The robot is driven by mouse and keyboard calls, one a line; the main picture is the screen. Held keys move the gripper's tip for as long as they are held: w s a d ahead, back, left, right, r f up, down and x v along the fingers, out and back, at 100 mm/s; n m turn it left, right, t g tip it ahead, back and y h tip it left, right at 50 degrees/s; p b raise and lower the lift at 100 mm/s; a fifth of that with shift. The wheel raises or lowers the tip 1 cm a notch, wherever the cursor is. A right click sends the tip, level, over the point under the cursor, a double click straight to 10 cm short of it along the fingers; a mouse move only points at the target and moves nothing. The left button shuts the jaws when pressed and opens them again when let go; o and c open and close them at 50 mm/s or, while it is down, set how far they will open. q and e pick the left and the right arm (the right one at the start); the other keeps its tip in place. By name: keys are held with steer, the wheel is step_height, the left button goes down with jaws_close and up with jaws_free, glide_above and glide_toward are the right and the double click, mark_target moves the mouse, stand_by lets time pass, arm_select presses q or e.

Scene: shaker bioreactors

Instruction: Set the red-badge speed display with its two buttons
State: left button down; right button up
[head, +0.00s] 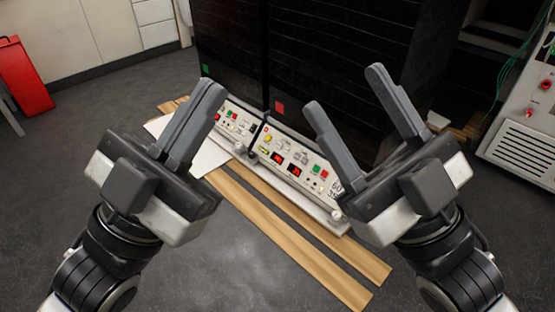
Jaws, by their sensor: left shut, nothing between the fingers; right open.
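A red badge (279,107) is on the lower front of the right black cabinet. Below it, a pale sloping control panel (303,158) carries two small red-lit displays (294,170), whose digits are too small to read. A green button (316,169) and a red button (324,174) sit at the panel's right part. My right gripper (345,90) is open and empty.
A green badge (205,70) marks the left black cabinet, with its own panel (238,121) partly behind my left gripper. Wooden slats (290,240) lie in front on the grey floor. A red bin (22,78) stands far left, a white instrument (525,125) far right.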

jaws_close()
stand_by(1.5)
